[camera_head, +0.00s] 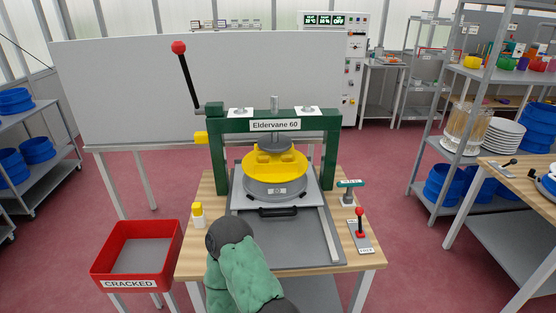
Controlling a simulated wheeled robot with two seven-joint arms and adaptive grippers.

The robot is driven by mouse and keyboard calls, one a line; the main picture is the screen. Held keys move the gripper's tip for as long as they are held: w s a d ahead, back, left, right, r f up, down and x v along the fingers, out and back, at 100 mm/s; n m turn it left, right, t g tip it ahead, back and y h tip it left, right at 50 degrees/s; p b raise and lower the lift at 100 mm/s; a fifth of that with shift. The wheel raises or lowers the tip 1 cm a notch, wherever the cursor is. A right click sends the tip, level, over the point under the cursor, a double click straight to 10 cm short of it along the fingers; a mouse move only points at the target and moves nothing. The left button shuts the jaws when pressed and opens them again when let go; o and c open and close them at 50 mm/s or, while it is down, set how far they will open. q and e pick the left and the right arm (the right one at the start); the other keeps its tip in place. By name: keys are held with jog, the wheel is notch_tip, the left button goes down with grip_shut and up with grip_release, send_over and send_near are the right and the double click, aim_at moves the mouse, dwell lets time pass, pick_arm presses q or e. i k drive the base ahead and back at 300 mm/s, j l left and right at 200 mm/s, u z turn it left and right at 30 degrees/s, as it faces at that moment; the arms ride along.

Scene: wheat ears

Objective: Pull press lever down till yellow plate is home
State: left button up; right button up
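The press lever (188,78) is a black rod with a red ball knob (179,47). It stands up, tilted to the left, from a pivot at the left end of the green press frame (330,122), labelled "Eldervane 60". The yellow plate (290,165) sits under the grey ram disc (275,143), on top of a grey round body (275,189). Whether the ram touches it, I cannot tell. A green and dark link of my own arm shows at the bottom centre, in front of the table. Neither gripper is in view, and nothing is at the lever.
The wooden table (196,264) bears the press. A yellow-capped bottle (198,214) stands at its left, a teal-handled tool (349,190) and a small red-knobbed lever (360,222) at its right. A red "CRACKED" bin (136,229) stands left. A white board (130,90) is behind the lever.

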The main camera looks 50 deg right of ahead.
aim_at(178, 47)
jog(key=z, duration=1.7)
